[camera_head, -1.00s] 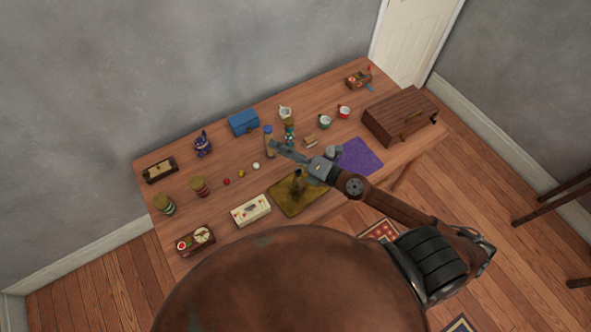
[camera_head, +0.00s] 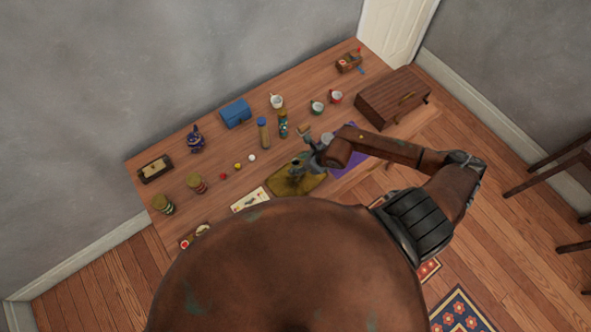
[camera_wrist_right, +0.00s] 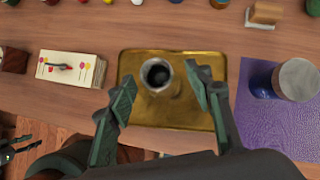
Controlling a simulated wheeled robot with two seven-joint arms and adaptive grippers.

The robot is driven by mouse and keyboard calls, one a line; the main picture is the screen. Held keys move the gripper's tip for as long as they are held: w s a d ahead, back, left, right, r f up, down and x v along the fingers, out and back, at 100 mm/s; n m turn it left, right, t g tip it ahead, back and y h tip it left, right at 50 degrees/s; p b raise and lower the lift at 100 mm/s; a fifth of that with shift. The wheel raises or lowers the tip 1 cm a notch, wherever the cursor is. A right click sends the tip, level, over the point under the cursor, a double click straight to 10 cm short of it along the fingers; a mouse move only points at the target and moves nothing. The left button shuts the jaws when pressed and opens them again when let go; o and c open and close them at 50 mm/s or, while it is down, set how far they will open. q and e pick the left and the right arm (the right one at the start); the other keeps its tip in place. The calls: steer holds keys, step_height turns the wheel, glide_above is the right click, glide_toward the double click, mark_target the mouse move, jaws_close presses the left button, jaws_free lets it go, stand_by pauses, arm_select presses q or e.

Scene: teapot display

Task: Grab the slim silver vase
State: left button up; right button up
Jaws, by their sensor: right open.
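The slim silver vase (camera_wrist_right: 160,90) stands upright on a brass tray (camera_wrist_right: 130,62); its dark round mouth faces up in the wrist view. In the head view the vase (camera_head: 296,172) shows small, with the tray's gold colour on it. My right gripper (camera_wrist_right: 163,87) is open and empty, above the tray. In the wrist view its two fingers lie left and right of the vase, with the mouth between and just beyond the tips; I see no grip on it. In the head view the right gripper (camera_head: 306,152) is close to the vase.
A purple mat (camera_wrist_right: 260,120) with a metal cylinder (camera_wrist_right: 293,82) lies right of the tray. A cream box (camera_wrist_right: 75,67) lies left of it. Behind stand a tan bottle (camera_head: 263,134), a patterned teal bottle (camera_head: 283,126) and several cups. A wooden chest (camera_head: 393,98) fills the right end.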

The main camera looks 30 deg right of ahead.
steer(key=shift+x, duration=1.15)
steer(key=shift+c, duration=0.7)
jaws_close()
